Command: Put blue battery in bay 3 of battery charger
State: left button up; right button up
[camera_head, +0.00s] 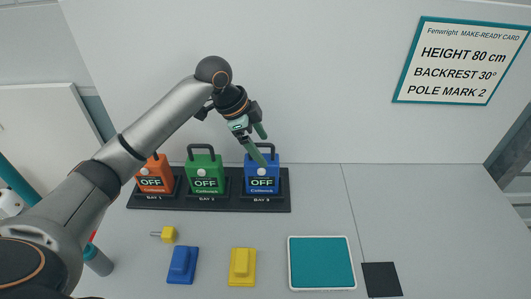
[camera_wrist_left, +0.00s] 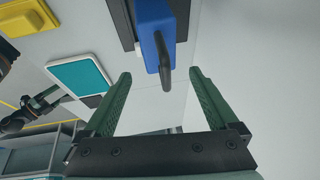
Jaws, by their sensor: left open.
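The blue battery (camera_head: 262,180) stands upright in the bay at the right end of the black charger (camera_head: 222,204), labelled what looks like BAY 3. Its display reads OFF and a dark handle is on top. My left gripper (camera_head: 265,152) is open and empty at the blue battery's top, one finger overlapping the handle. In the left wrist view the blue battery (camera_wrist_left: 152,30) and its handle (camera_wrist_left: 168,68) appear between the open fingers; I cannot tell whether they touch. My right gripper (camera_wrist_left: 52,99) appears small at the left of that view, its opening unclear.
An orange battery (camera_head: 156,172) and a green battery (camera_head: 206,173) fill the other bays, both reading OFF. In front lie a yellow plug (camera_head: 168,234), a blue block (camera_head: 182,265), a yellow block (camera_head: 242,267), a teal pad (camera_head: 321,263) and a black square (camera_head: 381,279). A wall rises behind.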

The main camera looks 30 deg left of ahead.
pick_arm(q)
jog(key=v, duration=0.8)
